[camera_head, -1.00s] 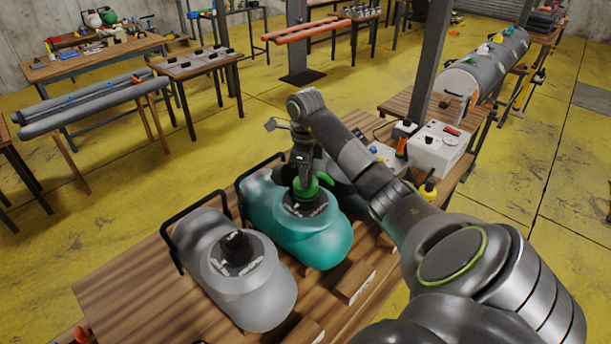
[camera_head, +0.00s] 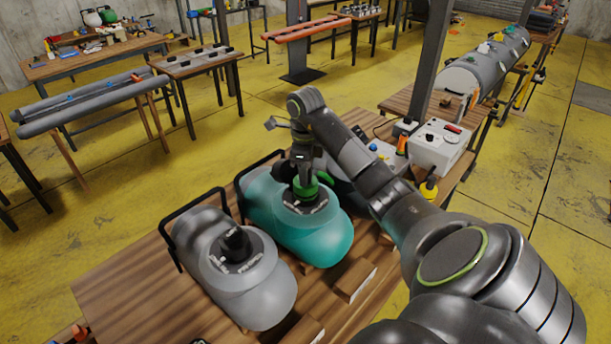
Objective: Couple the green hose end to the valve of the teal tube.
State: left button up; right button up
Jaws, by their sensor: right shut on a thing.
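The teal tube (camera_head: 315,240) lies on the wooden table in the middle of the view. Its valve sits in a dark round patch (camera_head: 306,203) on top. My right gripper (camera_head: 303,176) points down over that patch and is shut on the green hose end (camera_head: 306,189). The green hose end is at the valve, seemingly touching it; the gripper and hose end hide the valve, so I cannot tell whether they are coupled. My left gripper is not in view.
A grey tube (camera_head: 245,285) with a black valve (camera_head: 235,241) lies to the left of the teal one. Another grey tube is partly hidden behind my right arm. A white pump box (camera_head: 437,148) stands at the back right. Wooden blocks (camera_head: 356,280) lie in front of the tubes.

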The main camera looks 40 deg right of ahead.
jog(key=shift+f+b, duration=0.65)
jog(key=shift+f, duration=0.1)
dwell(0.4)
jog(key=m, duration=0.4)
jog(key=shift+p, duration=0.35)
jog(key=shift+r+m, duration=0.1)
jog(key=shift+m, duration=1)
jog(key=shift+m+p, duration=0.4)
jog(key=shift+m, duration=0.6)
